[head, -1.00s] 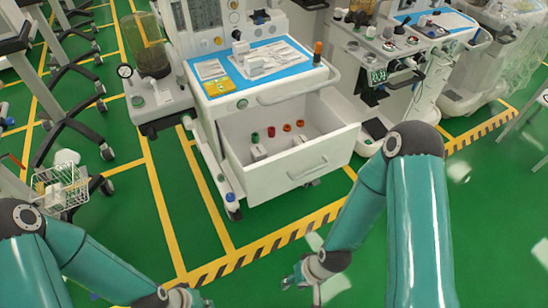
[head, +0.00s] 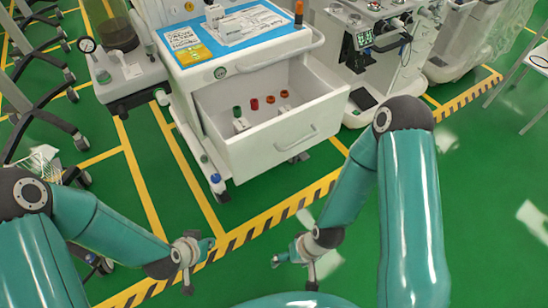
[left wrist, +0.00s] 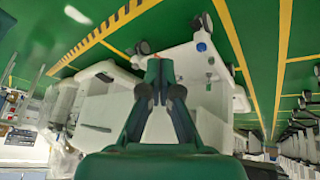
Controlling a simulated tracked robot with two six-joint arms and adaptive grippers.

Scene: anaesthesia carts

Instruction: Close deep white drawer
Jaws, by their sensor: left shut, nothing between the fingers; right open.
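The deep white drawer (head: 285,148) is pulled out from the front of the white anaesthesia cart (head: 213,160). Its handle (head: 297,138) is on the front panel, and several small red, orange and green items (head: 262,101) show inside. My left gripper (head: 208,246) is shut and empty, in front of the cart and apart from the drawer. In the left wrist view, its fingers (left wrist: 161,90) are in front of white cart surfaces. My right gripper (head: 277,260) is open and empty, below the drawer front in the picture and apart from it.
The cart's blue top (head: 225,35) carries papers and boxes. Another white machine (head: 385,60) stands to the right. Wheeled stands are at the left. Green floor with a yellow-black striped line (head: 265,228) lies clear in front of the drawer.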

